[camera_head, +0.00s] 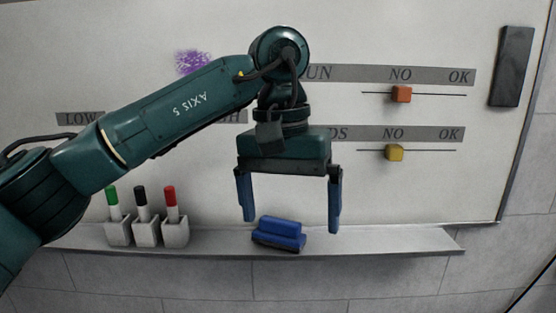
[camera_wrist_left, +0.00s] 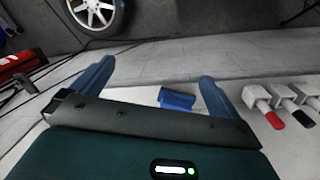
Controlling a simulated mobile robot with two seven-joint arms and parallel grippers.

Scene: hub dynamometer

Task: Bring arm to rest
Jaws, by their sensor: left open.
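My left arm reaches in from the left in the head view, and its left gripper (camera_head: 291,226) points down in front of the whiteboard. The two blue fingers are spread wide with nothing between them. A blue eraser (camera_head: 279,233) lies on the ledge (camera_head: 375,242), beneath and between the fingertips in the picture, apart from them. In the left wrist view the open left gripper (camera_wrist_left: 155,82) shows with the blue eraser (camera_wrist_left: 177,99) beyond its fingers. My right gripper is in neither view.
Three holders with a green (camera_head: 112,196), a black (camera_head: 142,204) and a red marker (camera_head: 171,197) stand on the ledge's left part. The whiteboard (camera_head: 430,30) carries an orange slider (camera_head: 401,94) and a yellow slider (camera_head: 395,153). A purple scribble (camera_head: 193,62) and a dark panel (camera_head: 511,67) also show.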

